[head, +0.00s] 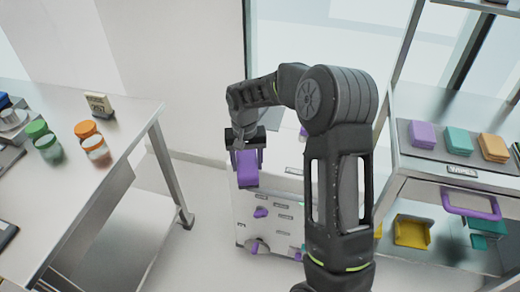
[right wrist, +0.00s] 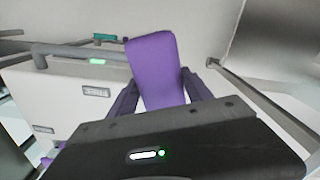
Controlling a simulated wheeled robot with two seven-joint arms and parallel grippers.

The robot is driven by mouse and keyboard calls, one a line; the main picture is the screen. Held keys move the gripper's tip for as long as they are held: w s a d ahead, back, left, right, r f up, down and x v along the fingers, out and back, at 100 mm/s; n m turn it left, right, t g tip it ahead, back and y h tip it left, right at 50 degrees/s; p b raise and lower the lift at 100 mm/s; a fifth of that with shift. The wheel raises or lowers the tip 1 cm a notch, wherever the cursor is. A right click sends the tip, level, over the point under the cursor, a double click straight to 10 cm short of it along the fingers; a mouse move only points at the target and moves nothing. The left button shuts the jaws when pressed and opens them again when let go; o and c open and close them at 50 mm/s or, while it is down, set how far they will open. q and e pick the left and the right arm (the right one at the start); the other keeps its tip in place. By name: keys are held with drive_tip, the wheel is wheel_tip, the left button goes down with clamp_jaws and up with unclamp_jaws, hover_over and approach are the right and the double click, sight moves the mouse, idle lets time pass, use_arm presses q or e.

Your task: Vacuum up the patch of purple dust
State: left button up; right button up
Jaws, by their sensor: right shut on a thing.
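My right gripper (head: 246,160) hangs in the middle of the head view and is shut on a purple block-like thing (head: 246,172). In the right wrist view the purple thing (right wrist: 155,70) stands up between the two dark purple fingers (right wrist: 160,95). I cannot tell whether it is a vacuum part or a pad. It is held in the air in front of a white cabinet-like unit. No patch of purple dust can be made out in either view. My left gripper is not in view.
The white unit (head: 262,225) with purple knobs stands below my gripper. The right shelf (head: 430,108) holds purple, teal and orange pads. Floor is clear between table and unit.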

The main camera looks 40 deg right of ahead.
drive_tip(key=s+a+f+n, duration=0.1)
drive_tip(key=a+f+n, duration=0.2)
drive_tip(key=a, duration=0.5)
drive_tip(key=s+a+f+n, duration=0.2)
drive_tip(key=a+f+n, duration=0.1)
drive_tip(key=a+f, duration=0.2)
drive_tip(key=a, duration=0.2)
drive_tip(key=shift+s+a+f, duration=0.15)
drive_tip(key=shift+a+f, duration=0.25)
